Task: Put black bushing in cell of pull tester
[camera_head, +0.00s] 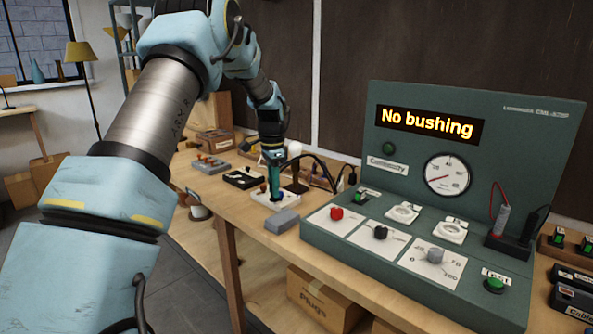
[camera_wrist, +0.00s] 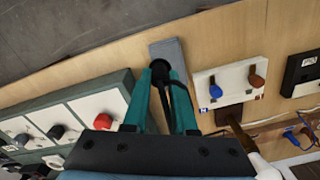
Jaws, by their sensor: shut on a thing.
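My gripper (camera_head: 275,196) is shut on the black bushing (camera_wrist: 160,68); its teal fingers (camera_wrist: 162,76) hold it at their tips in the wrist view. The bushing lies over the near end of a grey block (camera_wrist: 167,47) in that view; I cannot tell the height. In the head view the bushing cannot be made out. The pull tester (camera_head: 480,130) is a green console to the right of my gripper, its display reading "No bushing". Its deck has red, black and grey knobs and two white round fittings (camera_head: 403,212); I cannot tell which part is the cell.
A white holder (camera_wrist: 228,85) with a blue and an orange-brown bushing stands right of the grey block in the wrist view. Black holders and cables lie further back on the wooden bench (camera_head: 245,207). The console's left edge stands close to the grey block.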

